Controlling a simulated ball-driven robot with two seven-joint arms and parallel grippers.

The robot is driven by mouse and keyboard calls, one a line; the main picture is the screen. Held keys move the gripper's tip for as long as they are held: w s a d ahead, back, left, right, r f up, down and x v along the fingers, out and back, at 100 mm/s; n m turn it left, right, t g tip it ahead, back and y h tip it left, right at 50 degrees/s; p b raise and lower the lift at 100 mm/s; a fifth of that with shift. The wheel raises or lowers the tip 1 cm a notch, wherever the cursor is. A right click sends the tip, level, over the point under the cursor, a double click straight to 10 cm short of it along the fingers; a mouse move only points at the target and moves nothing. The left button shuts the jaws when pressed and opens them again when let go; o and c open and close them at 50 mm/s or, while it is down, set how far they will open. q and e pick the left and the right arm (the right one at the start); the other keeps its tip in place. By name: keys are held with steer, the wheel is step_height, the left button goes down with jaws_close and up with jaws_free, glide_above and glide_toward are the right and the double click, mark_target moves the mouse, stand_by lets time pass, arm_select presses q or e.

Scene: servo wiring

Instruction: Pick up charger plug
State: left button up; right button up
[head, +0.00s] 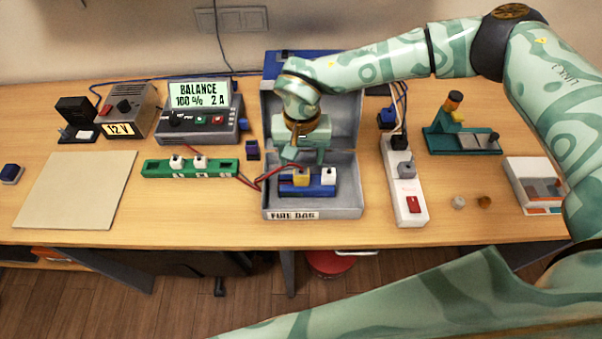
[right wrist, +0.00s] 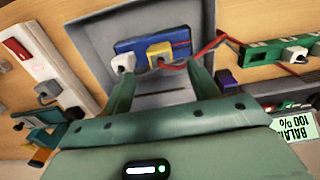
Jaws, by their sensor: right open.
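My right gripper (head: 303,157) is open and points down over the open grey fire bag box (head: 340,208). A blue battery block (head: 318,190) in the box carries a yellow plug (head: 301,178) and a white plug (head: 328,175). In the right wrist view, the yellow plug (right wrist: 160,52) lies ahead, between the lines of the two spread fingers (right wrist: 163,72). The white plug (right wrist: 123,62) is near the left finger's tip. Nothing is held. A red lead runs to the yellow plug. I cannot tell which plug is the charger plug. My left gripper is not in view.
A green board (head: 190,168) with white plugs lies left of the box. The balance charger (head: 202,110) stands behind it. A white power strip (head: 410,206) with a grey plug (head: 407,170) is close on the right. A bare pale mat (head: 75,190) lies left.

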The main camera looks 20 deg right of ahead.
mark_target(301, 171)
step_height(301, 171, down, 7)
steer(key=shift+w+r, duration=0.1)
steer(key=shift+w, duration=0.05)
steer(key=c, duration=1.1)
